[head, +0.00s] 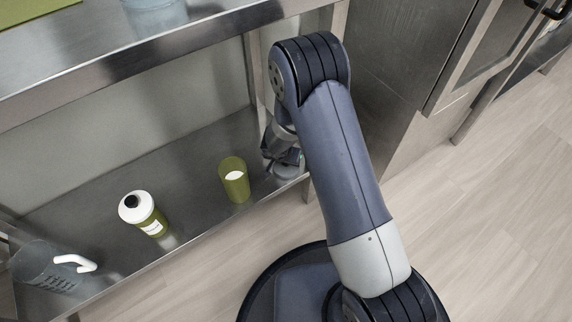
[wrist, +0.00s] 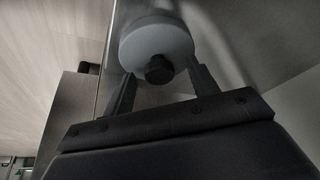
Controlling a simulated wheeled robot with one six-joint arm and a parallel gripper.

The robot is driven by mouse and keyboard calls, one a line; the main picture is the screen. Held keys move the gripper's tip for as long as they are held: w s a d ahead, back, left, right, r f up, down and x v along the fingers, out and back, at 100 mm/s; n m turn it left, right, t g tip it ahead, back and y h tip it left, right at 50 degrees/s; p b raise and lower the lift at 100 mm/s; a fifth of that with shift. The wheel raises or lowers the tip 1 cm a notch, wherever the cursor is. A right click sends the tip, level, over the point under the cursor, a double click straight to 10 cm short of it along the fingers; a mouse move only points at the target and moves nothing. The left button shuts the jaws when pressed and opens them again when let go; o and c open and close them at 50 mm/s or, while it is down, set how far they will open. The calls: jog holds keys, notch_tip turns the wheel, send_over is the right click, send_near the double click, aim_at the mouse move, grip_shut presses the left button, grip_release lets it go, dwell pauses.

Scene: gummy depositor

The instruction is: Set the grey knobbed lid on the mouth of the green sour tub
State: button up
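The grey lid (wrist: 150,40) shows in the wrist view as a pale round disc with a black knob (wrist: 159,69) facing me. My gripper (wrist: 159,78) has its fingers apart, one on each side of the knob, with gaps showing between knob and fingers. In the head view my gripper (head: 284,160) is low at the right end of the lower shelf, partly hidden by my arm; the lid cannot be made out clearly there. The green tub (head: 236,190) stands upright and open on the shelf, left of my gripper, with a white label.
A green bottle-like tub with a white top and black knob (head: 143,212) stands further left. A clear jug with a white handle (head: 50,265) is at the far left. The upper shelf (head: 100,70) lies above, and a steel post and cabinet stand right of my gripper.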

jog(key=c, duration=1)
notch_tip(320, 180, up, 10)
jog(key=p, duration=0.4)
jog(key=shift+p, duration=0.3)
jog(key=o, duration=0.3)
grip_shut()
